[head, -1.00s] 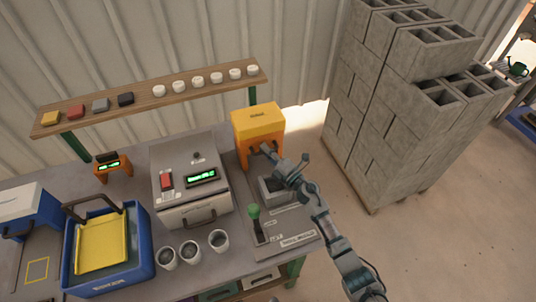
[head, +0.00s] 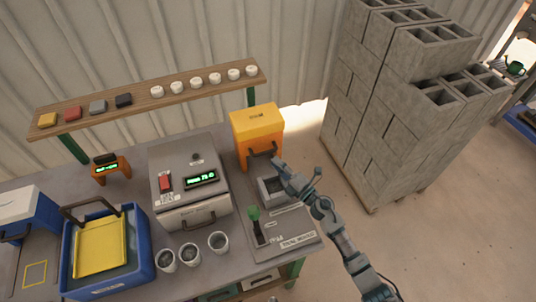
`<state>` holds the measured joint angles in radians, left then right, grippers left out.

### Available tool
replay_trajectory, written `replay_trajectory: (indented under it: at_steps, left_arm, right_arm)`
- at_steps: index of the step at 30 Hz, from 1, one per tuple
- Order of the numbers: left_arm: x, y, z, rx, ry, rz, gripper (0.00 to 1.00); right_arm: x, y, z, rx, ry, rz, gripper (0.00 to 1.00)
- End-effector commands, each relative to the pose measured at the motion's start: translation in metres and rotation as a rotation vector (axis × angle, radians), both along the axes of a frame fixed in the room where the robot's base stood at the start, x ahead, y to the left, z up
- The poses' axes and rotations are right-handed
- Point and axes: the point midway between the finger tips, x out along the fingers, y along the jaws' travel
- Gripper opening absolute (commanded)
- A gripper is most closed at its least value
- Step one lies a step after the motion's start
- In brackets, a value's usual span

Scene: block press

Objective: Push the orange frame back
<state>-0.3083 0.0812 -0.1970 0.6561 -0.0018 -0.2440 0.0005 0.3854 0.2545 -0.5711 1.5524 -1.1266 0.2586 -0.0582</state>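The orange frame (head: 257,124) stands upright at the back right of the grey bench, with a dark handle on its lower front. My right gripper (head: 276,166) is just in front of this handle, to its lower right. Whether it touches the handle and how its fingers stand are too small to tell. A grey metal mould box (head: 270,189) sits in front of the frame, partly hidden by my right gripper. My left gripper is not in view.
A green-knobbed lever (head: 254,222) stands in front of the mould. A grey lidded machine (head: 190,180) with a green display is to the left. Cups (head: 218,242), a blue tray (head: 140,250) and a shelf (head: 140,101) are nearby. Stacked concrete blocks (head: 375,130) stand right of the bench.

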Motion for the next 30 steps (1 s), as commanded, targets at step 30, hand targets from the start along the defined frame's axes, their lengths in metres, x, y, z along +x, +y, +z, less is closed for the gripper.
replay_trajectory:
  at_steps: [30]
  left_arm:
    - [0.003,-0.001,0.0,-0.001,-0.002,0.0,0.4]
  right_arm:
    - [-0.035,-0.042,-0.008,0.044,0.027,-0.039,0.25]
